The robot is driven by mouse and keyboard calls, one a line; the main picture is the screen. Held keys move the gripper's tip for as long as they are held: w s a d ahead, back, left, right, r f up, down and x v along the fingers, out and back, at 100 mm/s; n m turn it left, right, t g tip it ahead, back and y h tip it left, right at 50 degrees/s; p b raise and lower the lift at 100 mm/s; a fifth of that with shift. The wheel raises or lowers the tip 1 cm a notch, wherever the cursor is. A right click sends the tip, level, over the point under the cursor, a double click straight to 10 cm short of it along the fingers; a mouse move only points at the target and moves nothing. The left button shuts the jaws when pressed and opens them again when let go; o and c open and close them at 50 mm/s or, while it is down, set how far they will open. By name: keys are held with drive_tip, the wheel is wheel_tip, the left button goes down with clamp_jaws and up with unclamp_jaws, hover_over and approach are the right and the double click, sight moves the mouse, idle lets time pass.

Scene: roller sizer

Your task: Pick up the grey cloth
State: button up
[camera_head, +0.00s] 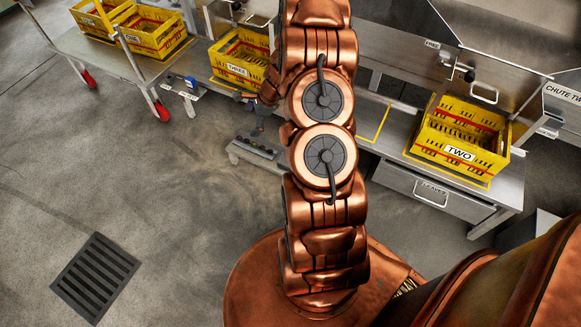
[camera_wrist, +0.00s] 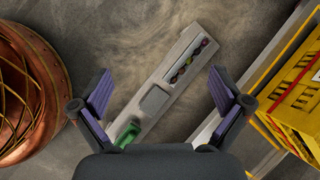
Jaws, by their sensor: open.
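A small flat grey square that looks like the grey cloth (camera_wrist: 155,100) lies on a low pale bench (camera_wrist: 190,47) in the wrist view. It lies between a green object (camera_wrist: 127,134) and a narrow tray of small coloured round things (camera_wrist: 188,63). My gripper (camera_wrist: 160,75) is open and empty, with its two purple-padded fingers spread on either side of the bench, above it. In the head view my gripper (camera_head: 262,112) is partly hidden by my arm, over the far end of the low bench (camera_head: 245,154). I cannot make out the cloth there.
A yellow crate (camera_wrist: 296,92) stands close on the right in the wrist view. In the head view, crate THREE (camera_head: 238,70) is behind my gripper and crate TWO (camera_head: 458,153) is on the right-hand counter. A wheeled trolley (camera_head: 62,42) is at upper left. The left floor is clear around a drain grate (camera_head: 95,277).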

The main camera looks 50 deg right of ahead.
drive_tip(key=s+d+f+m+h+b, duration=0.1)
drive_tip(key=s+d+f+m+b, duration=0.1)
drive_tip(key=d+f, duration=0.3)
drive_tip(key=s+d+f+m+b, duration=0.2)
drive_tip(key=s+d+f+m, duration=0.1)
drive_tip(key=f, duration=0.9)
drive_tip(key=s+d+f+m+h+b, duration=0.1)
drive_tip(key=s+d+f+m+b, duration=0.1)
drive_tip(key=d+f, duration=0.4)
drive_tip(key=shift+s+d+f+m+h, duration=0.2)
drive_tip(key=shift+s+f+m, duration=0.25)
drive_tip(key=shift+f, duration=0.3)
drive_tip(key=shift+s+d+f+m+h, duration=0.15)
drive_tip(key=shift+s+f+m, duration=0.25)
drive_tip(key=shift+f, duration=0.3)
drive_tip(key=shift+a+b+x, duration=0.15)
drive_tip(key=shift+b+x, duration=0.45)
drive_tip(key=shift+x, duration=1.3)
drive_tip(key=shift+a+b+x, duration=0.15)
drive_tip(key=shift+b+x, duration=0.45)
drive_tip(key=shift+x, duration=1.3)
drive_tip(key=shift+w+r, duration=0.15)
drive_tip(key=c, duration=1.2)
